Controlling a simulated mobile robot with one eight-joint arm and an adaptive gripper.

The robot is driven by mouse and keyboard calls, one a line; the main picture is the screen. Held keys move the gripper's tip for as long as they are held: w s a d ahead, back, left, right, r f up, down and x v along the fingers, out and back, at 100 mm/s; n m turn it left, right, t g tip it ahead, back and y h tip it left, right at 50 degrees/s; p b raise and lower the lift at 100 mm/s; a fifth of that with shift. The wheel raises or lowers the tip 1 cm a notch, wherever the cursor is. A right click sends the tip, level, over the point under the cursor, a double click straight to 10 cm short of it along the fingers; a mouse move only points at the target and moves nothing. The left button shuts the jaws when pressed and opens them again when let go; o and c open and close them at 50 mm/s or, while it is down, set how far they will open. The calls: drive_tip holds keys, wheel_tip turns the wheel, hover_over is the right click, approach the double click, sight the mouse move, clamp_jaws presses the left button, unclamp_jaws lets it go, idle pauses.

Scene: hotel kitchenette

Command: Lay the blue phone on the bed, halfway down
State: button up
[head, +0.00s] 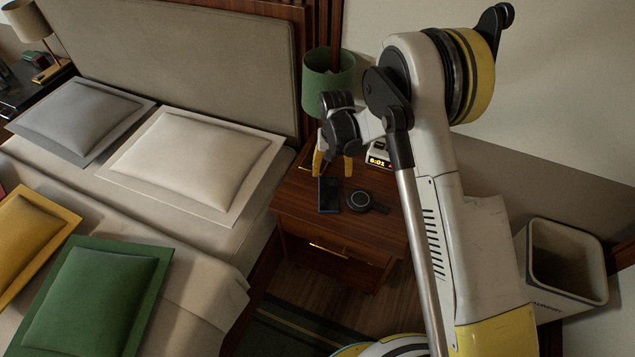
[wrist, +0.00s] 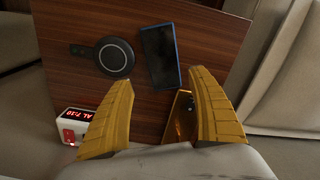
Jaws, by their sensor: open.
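The blue phone (head: 329,196) lies flat on the wooden nightstand, its dark screen up and its edge blue. In the wrist view the phone (wrist: 160,55) lies just beyond the fingertips, a little right of the middle. My gripper (head: 333,172) is open and empty above the nightstand, pointing down near the phone; its two yellow fingers also show in the wrist view (wrist: 163,80), apart. The bed (head: 208,312) is left of the nightstand, with a beige cover. Part of the bed is outside the head view.
A round black charger (head: 360,200) lies right beside the phone. A red-digit alarm clock (head: 378,156) and a green-shaded lamp (head: 329,75) stand behind. White (head: 200,160), grey (head: 75,118), yellow (head: 30,235) and green (head: 95,295) pillows lie on the bed. A bin (head: 565,262) stands at right.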

drive_tip(key=b, duration=0.2)
hover_over(329, 193)
wheel_tip(329, 193, down, 7)
drive_tip(key=shift+r, duration=0.15)
wheel_tip(329, 193, down, 5)
drive_tip(key=b, duration=0.3)
drive_tip(key=c, duration=1)
drive_tip(key=shift+r, duration=0.15)
